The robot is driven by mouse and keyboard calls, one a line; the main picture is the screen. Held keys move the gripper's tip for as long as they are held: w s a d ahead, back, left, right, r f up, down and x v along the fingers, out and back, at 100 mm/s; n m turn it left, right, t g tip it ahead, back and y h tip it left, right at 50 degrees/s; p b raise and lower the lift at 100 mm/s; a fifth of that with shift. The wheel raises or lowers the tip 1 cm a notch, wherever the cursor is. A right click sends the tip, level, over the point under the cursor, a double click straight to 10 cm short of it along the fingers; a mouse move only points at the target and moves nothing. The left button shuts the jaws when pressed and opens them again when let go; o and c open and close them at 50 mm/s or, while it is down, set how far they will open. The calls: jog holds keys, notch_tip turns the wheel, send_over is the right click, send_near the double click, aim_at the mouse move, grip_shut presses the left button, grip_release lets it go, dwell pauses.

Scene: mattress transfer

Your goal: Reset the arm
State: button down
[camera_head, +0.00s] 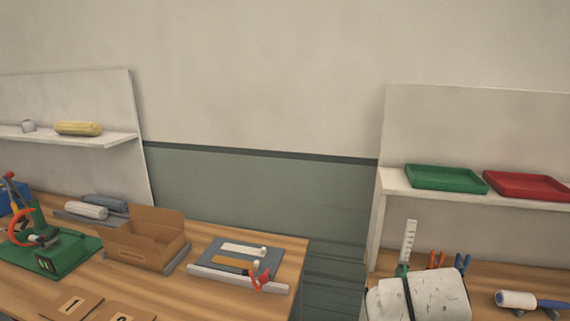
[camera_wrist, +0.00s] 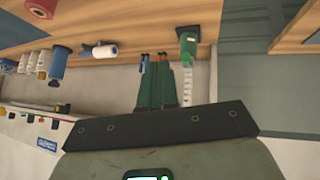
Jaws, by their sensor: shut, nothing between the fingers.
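My gripper (camera_wrist: 156,72) shows in the wrist view as two dark green fingers side by side, reaching out past a dark plate. The fingers are shut with nothing between them. They point toward blue and orange tool handles behind them, with no contact that I can make out. In the head view I cannot make out the gripper. A whitish, scuffed block with a black band (camera_head: 418,295) shows at the bottom right there; I cannot tell whether it is part of my arm.
The left table (camera_head: 150,222) bears a cardboard box (camera_head: 146,240), a green press (camera_head: 48,255) and a grey board (camera_head: 240,255). A gap separates it from the right table (camera_head: 480,275). A right shelf holds a green tray (camera_head: 446,179) and a red tray (camera_head: 526,186).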

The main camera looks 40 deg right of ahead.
jog(key=s+a+f+n+g+y, duration=0.1)
jog(key=s+a+f+n+y, duration=0.3)
jog(key=a+f, duration=0.65)
jog(key=s+a+f+n+y, duration=0.3)
jog(key=s+a+f+n, duration=0.35)
jog(key=a+f, duration=0.35)
notch_tip(320, 180, down, 9)
jog(key=a+b, duration=0.2)
jog(key=b, duration=0.8)
jog(key=shift+s+a+f, duration=0.15)
jog(key=shift+s, duration=0.1)
